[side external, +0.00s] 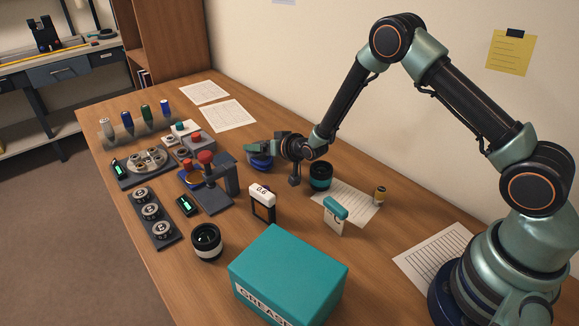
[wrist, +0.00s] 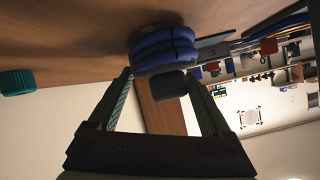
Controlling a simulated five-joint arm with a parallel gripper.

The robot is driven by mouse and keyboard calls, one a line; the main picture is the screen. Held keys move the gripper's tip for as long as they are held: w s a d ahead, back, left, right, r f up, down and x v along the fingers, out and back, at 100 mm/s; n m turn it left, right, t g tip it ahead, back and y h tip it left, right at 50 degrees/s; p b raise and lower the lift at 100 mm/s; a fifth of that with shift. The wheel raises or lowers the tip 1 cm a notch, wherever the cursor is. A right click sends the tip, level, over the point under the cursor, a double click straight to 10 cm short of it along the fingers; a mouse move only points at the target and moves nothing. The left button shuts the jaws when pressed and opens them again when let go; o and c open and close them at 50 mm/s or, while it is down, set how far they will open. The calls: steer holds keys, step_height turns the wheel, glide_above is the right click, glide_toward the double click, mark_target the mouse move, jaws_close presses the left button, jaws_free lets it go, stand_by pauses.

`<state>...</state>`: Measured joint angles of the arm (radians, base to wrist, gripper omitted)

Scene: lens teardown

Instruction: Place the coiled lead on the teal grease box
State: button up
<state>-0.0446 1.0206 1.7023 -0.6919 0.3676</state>
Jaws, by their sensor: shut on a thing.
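The coiled lead (side external: 260,163) is a small dark-blue coil near the back of the workbench. In the wrist view the blue coil (wrist: 165,48) has stacked rounds and a dark piece at its near end. My gripper (side external: 262,148) is shut on it, with one green finger on each side in the wrist view (wrist: 158,80). The gripper partly hides the coil in the side view. I cannot tell whether it touches the wood. The teal grease box (side external: 290,262) stands at the front, closed, with a flat bare top, well apart from the gripper.
A teal-banded lens barrel (side external: 320,177) stands just right of my gripper. A black-and-white gauge (side external: 262,203), a teal-topped white block (side external: 336,214) and a lens ring (side external: 206,242) stand around the box. A press-like fixture (side external: 210,185) is to the left.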

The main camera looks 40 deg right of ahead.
steer(key=shift+f, duration=0.1)
steer(key=shift+f, duration=0.15)
steer(key=o, duration=1.3)
steer(key=v, duration=0.7)
steer(key=shift+a+r, duration=0.15)
steer(key=shift+r, duration=0.05)
step_height(320, 180, up, 9)
steer(key=s+g, duration=0.2)
steer(key=s+d+r+n+g, duration=0.1)
steer(key=s+r, duration=0.2)
steer(key=s, duration=0.5)
steer(key=s+r+n+g, duration=0.1)
steer(key=s+r, duration=0.3)
steer(key=s, duration=0.4)
steer(key=s+d+r+n+g, duration=0.1)
steer(key=s+r+g, duration=0.2)
steer(key=s, duration=0.5)
steer(key=shift+s+d+r+n+h, duration=0.1)
steer(key=shift+d+r+n+h, duration=0.25)
steer(key=shift+r, duration=0.25)
